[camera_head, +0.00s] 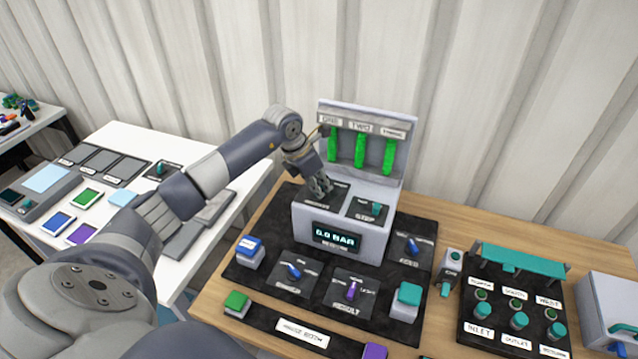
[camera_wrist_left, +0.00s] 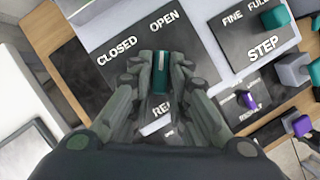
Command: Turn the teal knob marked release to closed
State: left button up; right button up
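The teal knob marked release (camera_wrist_left: 161,73) sits on a dark plate (camera_wrist_left: 105,30) with the words CLOSED and OPEN. The white line on the knob points up in the left wrist view, toward OPEN. The lower label is partly hidden; only "RE" shows. My left gripper (camera_wrist_left: 161,80) has a fingertip on each side of the knob, with no clear gap, and appears shut on it. In the head view my left gripper (camera_head: 320,188) is at the upper left plate of the grey console (camera_head: 340,215) and hides the knob. My right gripper is not in view.
The STEP plate with another teal knob (camera_head: 376,208) is just right of my gripper. Behind stands a raised panel with green tubes (camera_head: 361,150). Below are a display (camera_head: 337,235), blue and purple knobs (camera_head: 352,290) and push blocks. A white table (camera_head: 120,140) stands at left.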

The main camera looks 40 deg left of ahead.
pick_arm(q)
jog(key=shift+n, duration=0.4)
grip_shut()
jog(key=n+y+b, duration=0.1)
jog(key=n, duration=0.1)
jog(key=shift+d+n+b, duration=0.1)
jog(key=shift+n+b, duration=0.2)
jog(key=n+b, duration=0.1)
jog(key=n+y, duration=0.1)
jog(key=n, duration=0.1)
jog(key=n+y+b, duration=0.1)
jog(key=shift+w+d+n+b, duration=0.1)
jog(key=shift+d+n+b, duration=0.2)
jog(key=shift+b, duration=0.05)
jog(key=n+y+b, duration=0.1)
jog(key=n+b, duration=0.1)
jog(key=n, duration=0.1)
jog(key=shift+d, duration=0.1)
jog(key=shift+w+r+n+g+y+b, duration=0.1)
jog(key=shift+n+g+y+b, duration=0.5)
jog(key=shift+n, duration=1.1)
jog(key=o, duration=0.7)
grip_release()
jog(key=shift+d, duration=0.1)
